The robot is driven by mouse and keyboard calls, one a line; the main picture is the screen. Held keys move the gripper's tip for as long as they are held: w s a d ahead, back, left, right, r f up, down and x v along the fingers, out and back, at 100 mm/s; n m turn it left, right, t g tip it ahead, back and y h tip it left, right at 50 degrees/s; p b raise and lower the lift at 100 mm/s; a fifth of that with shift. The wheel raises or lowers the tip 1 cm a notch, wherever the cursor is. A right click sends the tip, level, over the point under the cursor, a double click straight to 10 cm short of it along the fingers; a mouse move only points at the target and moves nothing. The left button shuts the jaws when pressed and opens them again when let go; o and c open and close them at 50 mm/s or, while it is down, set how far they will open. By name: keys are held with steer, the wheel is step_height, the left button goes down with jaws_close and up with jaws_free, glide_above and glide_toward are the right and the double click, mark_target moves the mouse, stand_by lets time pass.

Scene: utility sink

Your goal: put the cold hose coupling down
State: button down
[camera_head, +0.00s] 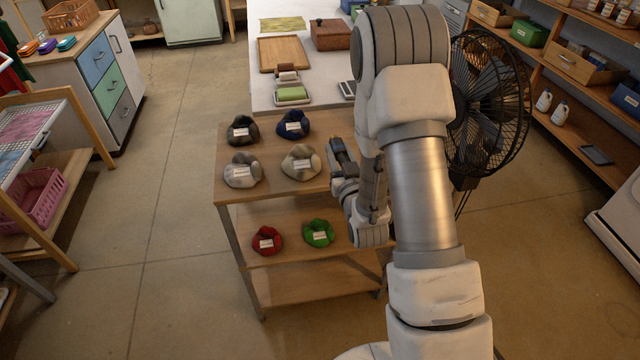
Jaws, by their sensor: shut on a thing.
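My gripper (338,148) is over the right end of the wooden shelf unit's top board (268,190), just right of a cream skein (301,162). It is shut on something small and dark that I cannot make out. I cannot tell whether this touches the board. No hose coupling, sink or tap can be recognised in this view. My forearm and wrist hide the right side of the shelf unit.
The top board also holds a dark skein (242,130), a navy skein (292,125) and a grey-white skein (242,171). Red (267,240) and green (318,232) skeins lie one shelf down. A black fan (490,105) stands right, behind my arm.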

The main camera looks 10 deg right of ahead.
steer(key=w+d+r+b, duration=0.1)
steer(key=d+b, duration=0.7)
steer(key=b, duration=0.3)
steer(key=w+a+f, duration=0.1)
steer(key=a+f, duration=0.1)
steer(key=a, duration=0.1)
steer(key=w+a+f+b, duration=0.1)
steer(key=w+a+f, duration=0.1)
steer(key=a, duration=0.2)
steer(key=w+a+f, duration=0.2)
steer(key=a+f, duration=0.1)
steer(key=shift+w+a, duration=0.15)
steer(key=shift+a, duration=0.2)
steer(key=shift+f+b, duration=0.6)
steer(key=shift+f, duration=1.3)
steer(key=shift+f+b, duration=0.3)
steer(key=shift+b, duration=0.15)
steer(key=shift+f+b, duration=0.25)
steer(key=shift+b, duration=0.15)
steer(key=c, duration=0.5)
jaws_free()
steer(key=shift+r, duration=0.1)
